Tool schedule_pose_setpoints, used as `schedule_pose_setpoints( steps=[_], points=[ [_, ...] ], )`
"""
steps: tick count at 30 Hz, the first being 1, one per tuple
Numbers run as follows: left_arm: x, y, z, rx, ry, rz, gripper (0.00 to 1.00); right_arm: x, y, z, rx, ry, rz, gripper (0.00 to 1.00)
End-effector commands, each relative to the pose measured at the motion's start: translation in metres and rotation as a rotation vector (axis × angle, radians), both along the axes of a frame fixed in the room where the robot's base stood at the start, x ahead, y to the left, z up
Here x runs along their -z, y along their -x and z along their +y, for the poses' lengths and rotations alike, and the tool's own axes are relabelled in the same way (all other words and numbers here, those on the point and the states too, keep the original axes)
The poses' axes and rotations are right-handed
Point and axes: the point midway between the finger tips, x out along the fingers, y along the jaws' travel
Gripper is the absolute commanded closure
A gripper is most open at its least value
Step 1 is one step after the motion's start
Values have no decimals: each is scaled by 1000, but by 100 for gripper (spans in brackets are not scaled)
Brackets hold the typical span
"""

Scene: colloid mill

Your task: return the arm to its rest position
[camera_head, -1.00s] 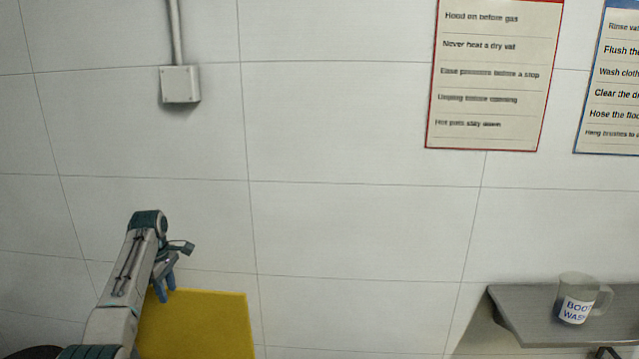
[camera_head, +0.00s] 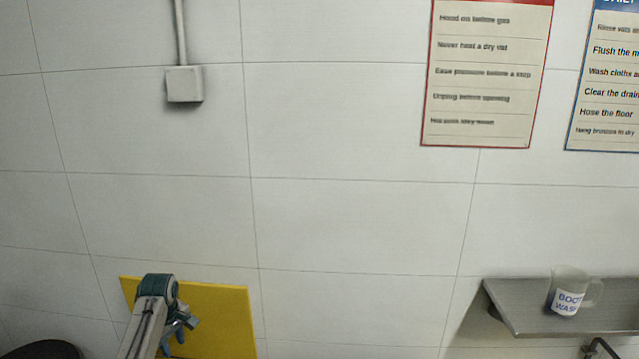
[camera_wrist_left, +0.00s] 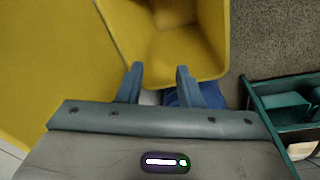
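My left arm comes in at the lower left of the head view. Its gripper (camera_head: 180,333) hangs low in front of a yellow panel (camera_head: 225,315), near the bottom edge of the picture. In the left wrist view, the two fingers of the left gripper (camera_wrist_left: 160,70) stand apart with a clear gap and nothing held between them. My right arm and gripper do not show in either view.
A yellow open container (camera_wrist_left: 215,40) lies beyond the fingers in the wrist view, with a teal box-like thing (camera_wrist_left: 285,105) at right. A steel shelf (camera_head: 520,305) on the right carries a mug (camera_head: 568,290). The wall (camera_head: 350,220) between is bare.

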Motion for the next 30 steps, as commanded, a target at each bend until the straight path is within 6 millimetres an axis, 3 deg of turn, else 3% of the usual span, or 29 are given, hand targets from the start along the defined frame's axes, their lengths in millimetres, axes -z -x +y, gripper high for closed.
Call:
schedule_pose_setpoints(
  steps=[1, 6, 13, 21, 24, 30],
  points=[
    [19, 18, -6, 52, -14, 2, 67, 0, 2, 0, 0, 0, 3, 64],
    [63, 81, -24, 257, -62, -13, 67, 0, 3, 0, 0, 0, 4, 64],
    [98, 179, -50, 531, -118, -32, 67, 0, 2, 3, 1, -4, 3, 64],
    [97, 303, -79, 835, -179, -58, 67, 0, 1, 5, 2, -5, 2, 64],
    [88, 339, -87, 922, -196, -69, 67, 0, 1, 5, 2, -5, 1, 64],
    [70, 385, -96, 1036, -222, -81, 67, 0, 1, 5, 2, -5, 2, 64]
  ],
)
